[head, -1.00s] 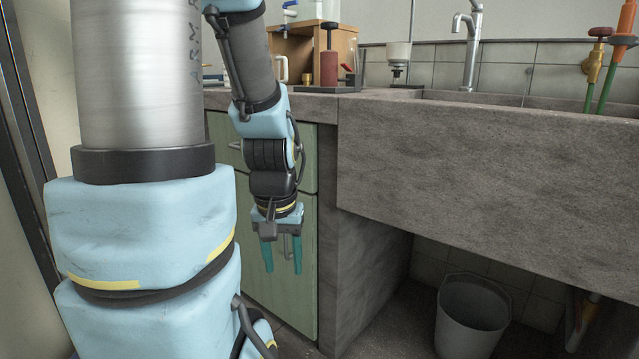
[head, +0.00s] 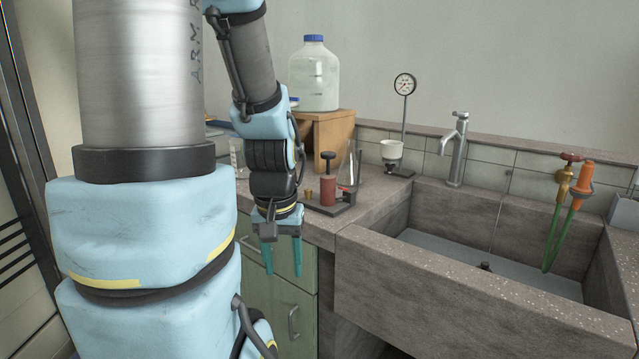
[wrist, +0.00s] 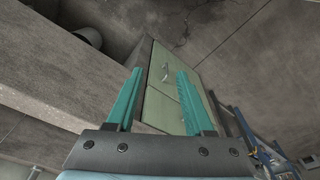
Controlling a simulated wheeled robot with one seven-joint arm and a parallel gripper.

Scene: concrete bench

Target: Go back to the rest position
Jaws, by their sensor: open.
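My gripper (head: 283,257) hangs with its teal fingers pointing down in the head view, in front of the green cabinet (head: 262,290) below the bench top. The fingers are apart with nothing between them. In the wrist view the two teal fingers (wrist: 158,98) are also spread and empty, with the green cabinet and its handle beyond them. My arm covers part of the bench's left side.
A concrete sink (head: 440,290) with a tap (head: 456,150) is at the right. A red bottle (head: 322,190), a white funnel (head: 391,150) and a gauge (head: 405,84) stand on the bench. A large capped jug (head: 314,78) is on a wooden box (head: 333,138). Green hoses (head: 557,235) hang into the sink.

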